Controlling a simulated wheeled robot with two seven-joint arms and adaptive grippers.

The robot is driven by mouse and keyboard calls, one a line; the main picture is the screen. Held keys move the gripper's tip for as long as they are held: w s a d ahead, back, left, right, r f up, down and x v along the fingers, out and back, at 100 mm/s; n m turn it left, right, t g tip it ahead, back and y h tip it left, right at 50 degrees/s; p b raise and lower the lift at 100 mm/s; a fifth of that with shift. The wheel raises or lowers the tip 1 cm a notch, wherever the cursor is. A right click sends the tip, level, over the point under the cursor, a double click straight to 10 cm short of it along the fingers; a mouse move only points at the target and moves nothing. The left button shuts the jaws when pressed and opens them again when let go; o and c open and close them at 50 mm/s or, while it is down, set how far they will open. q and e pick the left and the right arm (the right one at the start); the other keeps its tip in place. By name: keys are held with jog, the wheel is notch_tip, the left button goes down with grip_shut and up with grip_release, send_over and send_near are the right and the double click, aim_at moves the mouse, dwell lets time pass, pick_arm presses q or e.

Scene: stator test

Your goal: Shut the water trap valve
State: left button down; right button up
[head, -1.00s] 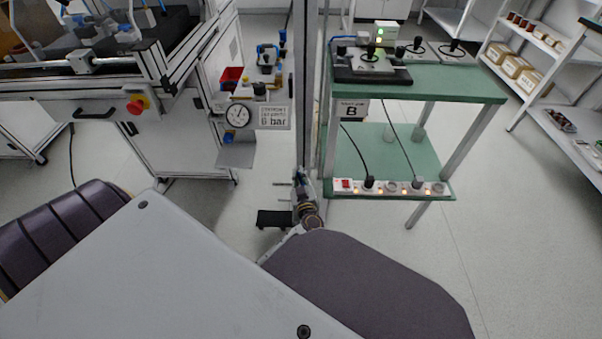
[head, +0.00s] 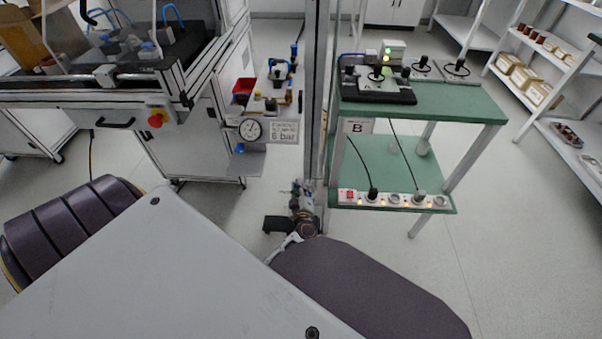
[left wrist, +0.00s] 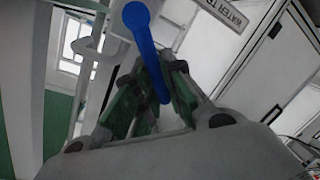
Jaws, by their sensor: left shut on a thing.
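In the left wrist view, a blue lever (left wrist: 139,22) with a rounded end runs down between the fingers of my left gripper (left wrist: 160,75). The fingers, with green pads, are shut on it. A pale sign (left wrist: 224,10) beside it reads partly "WATER TR". In the head view, my left gripper (head: 301,196) is small and low beside the grey upright post, left of the green bench. The lever and valve body are too small or hidden to make out there. My right gripper is not in view.
The green two-level bench (head: 470,103) with a power strip (head: 392,199) stands right of the post (head: 316,90). A gauge (head: 251,130) and a "6 bar" sign (head: 284,131) are on the left machine. Shelves (head: 585,75) stand at the far right. Open floor lies between.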

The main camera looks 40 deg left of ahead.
pick_arm(q)
jog(key=f+n+h, duration=0.1)
jog(key=n, duration=0.1)
jog(key=a+f+n+b, duration=0.1)
jog(key=f+n, duration=0.1)
jog(key=n, duration=0.1)
jog(key=s+f+n+h, duration=0.1)
jog(key=n, duration=0.1)
jog(key=shift+a+f+n+t+h, duration=0.2)
jog(key=shift+f+n+t+h, duration=0.1)
jog(key=shift+f+n+t, duration=0.1)
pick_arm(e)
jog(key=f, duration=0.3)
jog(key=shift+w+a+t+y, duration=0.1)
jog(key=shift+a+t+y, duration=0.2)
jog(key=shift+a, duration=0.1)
pick_arm(q)
jog(key=shift+b, duration=0.3)
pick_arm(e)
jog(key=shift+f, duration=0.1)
pick_arm(q)
jog(key=c, duration=1.6)
grip_release()
jog(key=shift+o, duration=0.5)
jog(key=shift+r, duration=0.1)
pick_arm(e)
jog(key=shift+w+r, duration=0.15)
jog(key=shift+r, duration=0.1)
pick_arm(q)
jog(key=shift+r, duration=0.15)
